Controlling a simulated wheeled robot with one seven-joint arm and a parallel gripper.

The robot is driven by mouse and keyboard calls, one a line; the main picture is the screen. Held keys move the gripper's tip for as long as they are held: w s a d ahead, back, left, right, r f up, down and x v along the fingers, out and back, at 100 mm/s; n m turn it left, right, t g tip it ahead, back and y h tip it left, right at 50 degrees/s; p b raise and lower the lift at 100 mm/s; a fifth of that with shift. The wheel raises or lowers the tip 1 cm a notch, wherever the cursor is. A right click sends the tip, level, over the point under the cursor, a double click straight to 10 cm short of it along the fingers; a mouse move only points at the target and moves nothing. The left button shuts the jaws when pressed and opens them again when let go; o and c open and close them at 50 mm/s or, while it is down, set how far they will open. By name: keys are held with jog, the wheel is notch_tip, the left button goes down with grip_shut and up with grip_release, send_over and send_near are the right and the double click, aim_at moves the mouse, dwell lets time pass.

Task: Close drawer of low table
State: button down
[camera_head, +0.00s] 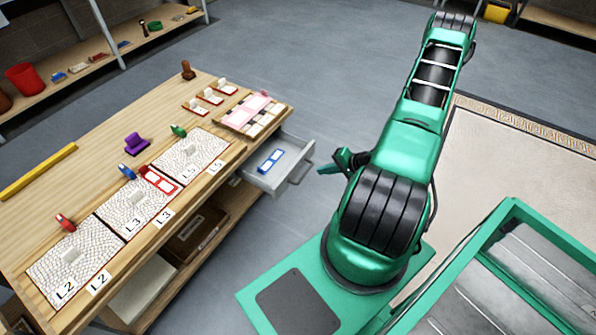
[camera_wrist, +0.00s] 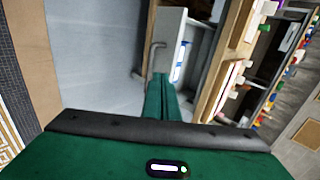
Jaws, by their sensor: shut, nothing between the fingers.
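The low table (camera_head: 105,165) stands at the left in the head view. Its drawer (camera_head: 284,176) is pulled out at the table's right end, with a grey front and a bar handle (camera_head: 300,174). A blue and white object (camera_head: 270,160) lies inside it. My gripper (camera_head: 325,170) is shut and empty, a little to the right of the drawer front and apart from it. In the wrist view, the shut green fingers (camera_wrist: 162,90) point toward the open drawer (camera_wrist: 170,40) and its handle (camera_wrist: 153,52).
Panels, coloured clamps and a yellow bar (camera_head: 38,171) lie on the tabletop. The lower shelf holds a brown box (camera_head: 195,238). A green-framed bin (camera_head: 500,275) stands at the lower right, and a beige rug (camera_head: 510,170) lies behind. The grey floor beyond the drawer is clear.

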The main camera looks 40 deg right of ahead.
send_near(292, 171)
notch_tip(292, 171, down, 3)
jog(key=w, duration=0.1)
jog(key=w+f, duration=0.1)
jog(key=shift+w+a, duration=0.3)
jog(key=shift+a, duration=0.05)
jog(key=shift+w+a, duration=0.2)
jog(key=shift+w, duration=0.4)
jog(key=shift+a, duration=0.15)
